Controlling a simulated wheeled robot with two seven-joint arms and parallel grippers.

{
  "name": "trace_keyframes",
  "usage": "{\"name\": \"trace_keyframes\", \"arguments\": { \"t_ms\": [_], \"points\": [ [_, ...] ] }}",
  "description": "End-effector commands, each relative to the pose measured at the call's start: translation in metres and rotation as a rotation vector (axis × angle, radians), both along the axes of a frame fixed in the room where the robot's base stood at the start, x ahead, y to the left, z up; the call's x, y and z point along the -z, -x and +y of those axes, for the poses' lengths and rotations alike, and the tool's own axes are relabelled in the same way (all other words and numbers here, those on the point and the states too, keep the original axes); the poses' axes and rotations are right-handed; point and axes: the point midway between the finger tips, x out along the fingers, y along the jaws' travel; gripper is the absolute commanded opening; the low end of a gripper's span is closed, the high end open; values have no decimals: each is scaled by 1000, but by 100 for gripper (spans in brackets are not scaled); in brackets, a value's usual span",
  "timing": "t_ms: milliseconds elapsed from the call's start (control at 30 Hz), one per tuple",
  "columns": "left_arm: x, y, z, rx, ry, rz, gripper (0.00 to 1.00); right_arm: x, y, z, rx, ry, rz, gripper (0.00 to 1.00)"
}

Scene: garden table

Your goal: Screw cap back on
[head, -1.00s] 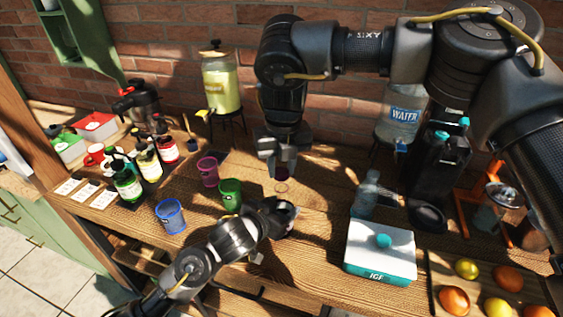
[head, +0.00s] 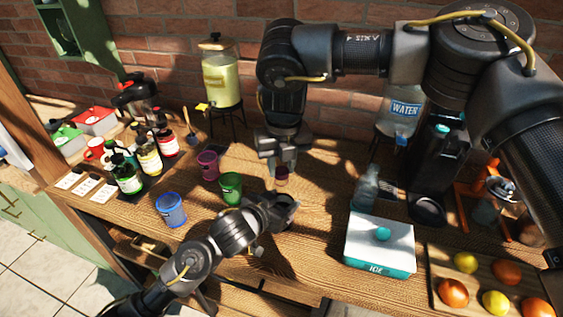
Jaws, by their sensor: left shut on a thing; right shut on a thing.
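My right gripper (head: 281,163) points straight down over the middle of the table. It is shut on a small dark red piece (head: 282,175), possibly the cap, whose lower edge looks tan. My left gripper (head: 287,205) comes in low from the left, just below and in front of that piece. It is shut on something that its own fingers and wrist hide. I cannot tell whether the two held things touch.
A green cup (head: 230,188), a purple cup (head: 208,165) and a blue cup (head: 171,209) stand left of the grippers. A clear bottle (head: 367,188) and a white-and-teal box (head: 380,247) stand to the right. A fruit tray (head: 437,290) lies at front right.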

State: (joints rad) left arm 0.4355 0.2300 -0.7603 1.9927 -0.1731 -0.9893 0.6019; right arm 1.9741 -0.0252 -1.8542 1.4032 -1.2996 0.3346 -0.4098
Motion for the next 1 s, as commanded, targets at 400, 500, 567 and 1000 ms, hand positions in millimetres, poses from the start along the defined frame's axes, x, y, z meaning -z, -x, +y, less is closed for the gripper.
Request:
{"name": "trace_keyframes", "arguments": {
  "t_ms": [400, 500, 567, 1000],
  "points": [
    [0, 0, 0, 0, 0, 0, 17, 0, 0, 0, 0, 0, 0, 10],
    [0, 0, 0, 0, 0, 0, 17, 2, 0, 0, 0, 0, 0, 10],
    [0, 0, 0, 0, 0, 0, 17, 3, 0, 0, 0, 0, 1, 10],
    [0, 0, 0, 0, -1, 1, 0, 11, 0, 0, 0, 0, -1, 10]
  ]
}}
